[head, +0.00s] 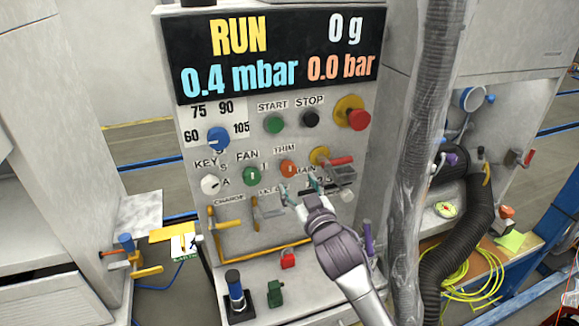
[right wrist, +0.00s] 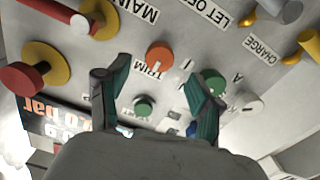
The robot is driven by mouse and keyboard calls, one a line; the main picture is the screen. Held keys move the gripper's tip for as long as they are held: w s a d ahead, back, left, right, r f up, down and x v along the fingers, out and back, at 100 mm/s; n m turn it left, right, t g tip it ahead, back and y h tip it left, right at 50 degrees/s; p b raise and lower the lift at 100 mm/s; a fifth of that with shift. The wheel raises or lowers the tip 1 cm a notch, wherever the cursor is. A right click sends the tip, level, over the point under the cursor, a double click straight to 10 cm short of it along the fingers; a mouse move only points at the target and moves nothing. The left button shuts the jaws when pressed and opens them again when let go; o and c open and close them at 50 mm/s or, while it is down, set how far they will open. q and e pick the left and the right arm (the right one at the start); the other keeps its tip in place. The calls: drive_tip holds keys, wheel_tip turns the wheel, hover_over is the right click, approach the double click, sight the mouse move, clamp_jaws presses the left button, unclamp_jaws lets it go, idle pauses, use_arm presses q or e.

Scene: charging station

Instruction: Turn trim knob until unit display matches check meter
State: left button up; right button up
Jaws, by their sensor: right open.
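The orange trim knob (head: 288,168) sits under the label TRIM on the grey panel, right of the green fan knob (head: 252,175). The unit display (head: 277,52) reads RUN, 0 g, 0.4 mbar and 0.0 bar. My right gripper (head: 302,191) is open just below the trim knob, close to the panel. In the right wrist view the trim knob (right wrist: 160,57) shows beyond and between the open fingers (right wrist: 150,84), with nothing held. I cannot tell which thing is the check meter. My left gripper is out of view.
A yellow valve with a red handle (head: 338,161) is close to the right of the knob. Yellow and grey levers (head: 268,206) lie left of my gripper. A thick grey hose (head: 425,120) hangs at the right. A blue-rimmed gauge (head: 474,98) is beyond it.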

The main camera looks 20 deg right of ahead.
sight(290, 172)
drive_tip(key=w, duration=0.6)
drive_tip(key=shift+a+p, duration=0.1)
drive_tip(key=shift+p, duration=0.3)
drive_tip(key=shift+w, duration=0.65)
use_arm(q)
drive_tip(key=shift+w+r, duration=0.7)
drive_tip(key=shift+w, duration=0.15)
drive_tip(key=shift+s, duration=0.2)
use_arm(e)
drive_tip(key=c, duration=1.1)
